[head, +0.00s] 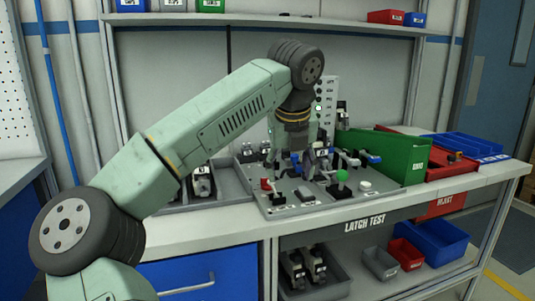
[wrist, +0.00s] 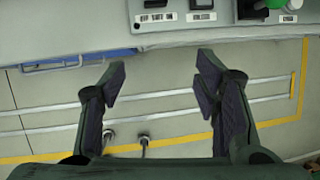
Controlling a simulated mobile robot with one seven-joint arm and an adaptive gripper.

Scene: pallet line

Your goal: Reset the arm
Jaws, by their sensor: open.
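My arm reaches in from the lower left in the head view, rises to a wrist joint and points down at the latch test bench (head: 225,239). My gripper is mostly hidden in the head view, behind the wrist and among the parts over the grey test panel (head: 310,204). In the wrist view my gripper (wrist: 160,75) is open, with its two dark fingers wide apart and nothing between them. The panel's near edge (wrist: 215,28) shows at the top of the wrist view, beyond the fingertips. Floor with yellow lines lies below them.
On the bench right of the panel stand a green bin (head: 392,158), a red bin (head: 452,168) and a blue tray (head: 475,147). A green knob (head: 341,176) sticks up from the panel. Small bins (head: 381,262) stand on the lower shelf. An upper shelf (head: 270,19) spans the back.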

